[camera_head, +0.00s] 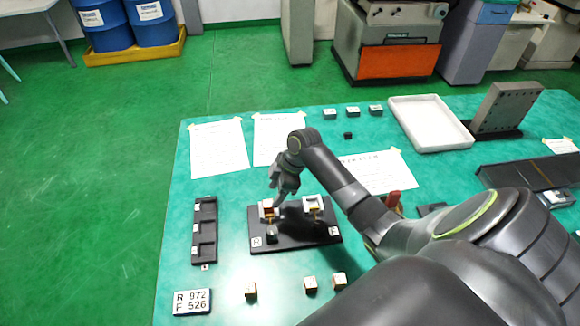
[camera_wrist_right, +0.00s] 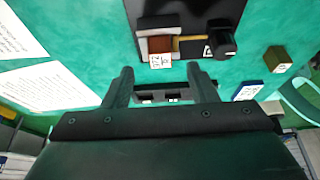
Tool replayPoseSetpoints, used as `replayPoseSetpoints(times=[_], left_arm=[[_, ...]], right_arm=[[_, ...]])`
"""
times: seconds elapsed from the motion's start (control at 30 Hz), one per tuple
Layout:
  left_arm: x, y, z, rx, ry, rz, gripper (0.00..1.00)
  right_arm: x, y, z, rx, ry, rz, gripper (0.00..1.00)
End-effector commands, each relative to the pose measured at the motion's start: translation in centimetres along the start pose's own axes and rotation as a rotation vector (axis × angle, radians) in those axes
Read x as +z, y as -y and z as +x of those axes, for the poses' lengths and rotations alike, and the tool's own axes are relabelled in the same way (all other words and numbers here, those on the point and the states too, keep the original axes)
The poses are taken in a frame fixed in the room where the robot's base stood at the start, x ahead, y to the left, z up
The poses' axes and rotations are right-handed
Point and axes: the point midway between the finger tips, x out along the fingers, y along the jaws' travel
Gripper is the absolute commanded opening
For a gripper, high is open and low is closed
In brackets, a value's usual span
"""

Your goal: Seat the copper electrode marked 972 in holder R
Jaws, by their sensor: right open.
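A copper-coloured block (camera_wrist_right: 160,45) with a white number tag (camera_wrist_right: 157,61) sits in the left-hand holder (camera_head: 267,210) on the black base plate (camera_head: 290,240). The tag seems to show 972, but it is small and turned. I cannot tell whether the block is fully down. A dark knob (camera_wrist_right: 221,44) is beside it, and the label next to it is hard to read. My right gripper (camera_wrist_right: 160,75) is open and empty, apart from the block; in the head view it is just above and behind that holder (camera_head: 279,187). My left gripper is out of view.
The right-hand holder (camera_head: 313,204) stands on the same plate. A black slotted rack (camera_head: 204,232) and a sign reading R 972, F 526 (camera_head: 192,302) are at left. Small blocks (camera_head: 310,284) lie in front. A white tray (camera_head: 430,122) is at the back right.

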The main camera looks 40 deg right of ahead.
Motion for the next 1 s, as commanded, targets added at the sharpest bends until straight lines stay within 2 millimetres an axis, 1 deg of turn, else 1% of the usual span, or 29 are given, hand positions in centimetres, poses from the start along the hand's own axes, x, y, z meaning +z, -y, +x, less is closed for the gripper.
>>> replayPoseSetpoints(times=[0.03,0.3,0.4,0.5,0.6,0.7,1.0], left_arm=[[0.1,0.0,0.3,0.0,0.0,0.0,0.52],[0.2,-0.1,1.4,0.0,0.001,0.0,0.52],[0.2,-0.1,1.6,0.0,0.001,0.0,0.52],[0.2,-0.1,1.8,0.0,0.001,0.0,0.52],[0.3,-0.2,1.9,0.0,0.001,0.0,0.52],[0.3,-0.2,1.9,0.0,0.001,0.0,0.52],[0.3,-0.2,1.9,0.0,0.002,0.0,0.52]], right_arm=[[0.1,-0.1,-1.1,0.005,0.001,-0.003,0.53],[0.1,-0.2,-7.5,0.006,0.002,-0.003,0.53],[0.1,-0.1,-9.4,0.003,0.003,-0.003,0.53],[0.0,-0.1,-10.7,0.003,0.0,-0.001,0.53],[0.0,-0.1,-11.5,0.002,0.0,-0.001,0.53],[-0.1,0.0,-11.9,0.0,-0.001,-0.001,0.53],[-0.1,0.0,-12.0,-0.001,-0.002,0.0,0.53]])
